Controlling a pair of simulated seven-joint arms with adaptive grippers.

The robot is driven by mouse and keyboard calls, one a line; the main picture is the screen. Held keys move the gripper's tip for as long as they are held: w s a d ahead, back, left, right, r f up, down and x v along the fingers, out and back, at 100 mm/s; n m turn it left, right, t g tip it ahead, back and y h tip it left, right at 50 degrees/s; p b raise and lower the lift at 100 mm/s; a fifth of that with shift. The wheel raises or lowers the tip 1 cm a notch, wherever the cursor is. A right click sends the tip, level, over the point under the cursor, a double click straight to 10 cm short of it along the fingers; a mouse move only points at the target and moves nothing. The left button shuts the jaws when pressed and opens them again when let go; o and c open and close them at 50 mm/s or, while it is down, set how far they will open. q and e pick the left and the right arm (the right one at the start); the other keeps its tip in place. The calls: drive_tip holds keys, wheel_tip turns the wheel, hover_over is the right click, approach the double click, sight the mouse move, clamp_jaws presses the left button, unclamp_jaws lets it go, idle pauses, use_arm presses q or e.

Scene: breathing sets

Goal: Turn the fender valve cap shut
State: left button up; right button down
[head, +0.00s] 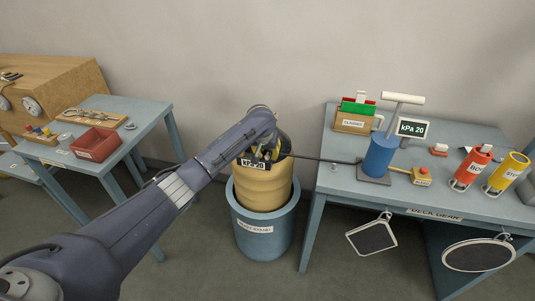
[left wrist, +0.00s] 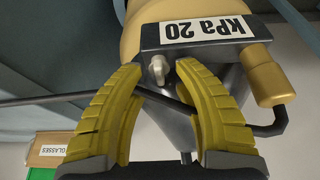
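The fender (head: 264,190) is a tan ribbed cylinder standing upright in a blue stand (head: 262,235). A grey valve block (left wrist: 205,58) with a "kPa 20" label is on its top. A small pale knob (left wrist: 159,68), which looks like the valve cap, sticks out of the block. A tan fitting (left wrist: 265,78) on the block joins a dark hose. My left gripper (head: 270,150) is over the fender top; in the left wrist view its yellow fingers (left wrist: 161,70) are open on either side of the knob, with gaps. The arm hides the knob in the head view. My right gripper is out of view.
A thin hose runs from the fender to a blue pump (head: 380,156) on the right table (head: 440,188). A gauge (head: 412,129) reads kPa 20. Red (head: 471,167) and yellow (head: 506,173) cylinders stand there. A red tray (head: 97,144) is on the left table.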

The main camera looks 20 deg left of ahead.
use_arm(q)
drive_tip(key=shift+w+f, duration=0.1)
drive_tip(key=shift+f, duration=0.05)
clamp_jaws()
idle(0.4)
